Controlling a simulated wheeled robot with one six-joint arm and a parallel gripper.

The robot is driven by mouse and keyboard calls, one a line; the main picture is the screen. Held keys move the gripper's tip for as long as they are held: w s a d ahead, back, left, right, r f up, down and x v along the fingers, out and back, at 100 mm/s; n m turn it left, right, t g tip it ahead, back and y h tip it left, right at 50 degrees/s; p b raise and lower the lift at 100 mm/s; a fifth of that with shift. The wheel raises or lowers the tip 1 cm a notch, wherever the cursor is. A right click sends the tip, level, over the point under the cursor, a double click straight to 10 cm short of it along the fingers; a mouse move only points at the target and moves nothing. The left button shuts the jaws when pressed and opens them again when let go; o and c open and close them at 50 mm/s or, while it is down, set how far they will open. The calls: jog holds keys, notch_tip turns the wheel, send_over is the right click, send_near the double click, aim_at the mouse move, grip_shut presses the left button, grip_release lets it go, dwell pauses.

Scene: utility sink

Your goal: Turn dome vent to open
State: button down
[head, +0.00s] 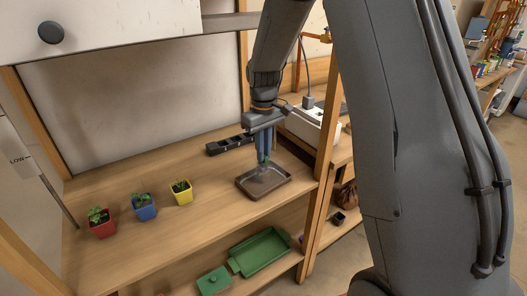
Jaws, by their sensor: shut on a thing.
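A brown tray (281,181) lies on the wooden shelf, right of its middle. My gripper (263,163) points straight down over the tray, its bluish fingers close together. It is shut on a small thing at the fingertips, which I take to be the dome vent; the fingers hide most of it. A faint clear or pale shape shows around the fingertips over the tray, but the dome's outline is too faint to trace. Whether the vent is open or shut cannot be seen.
Red (102,223), blue (145,208) and yellow (181,192) pots with seedlings stand to the left. A black strip (230,145) lies behind the tray. A wooden post (323,175) rises on the right. A green tray (262,253) and a green lid (214,281) sit on the lower shelf.

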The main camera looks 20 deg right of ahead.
jog(key=shift+m, duration=0.4)
jog(key=m+p, duration=0.1)
jog(key=m, duration=0.2)
jog(key=shift+r+m, duration=0.1)
jog(key=shift+m, duration=0.2)
jog(key=m+p, duration=0.1)
jog(key=m, duration=0.3)
jog(key=shift+m, duration=0.3)
jog(key=m+p, duration=0.1)
jog(key=m, duration=0.3)
jog(key=shift+m, duration=2.4)
jog(key=c, duration=1.8)
grip_release()
jog(key=shift+o, duration=0.2)
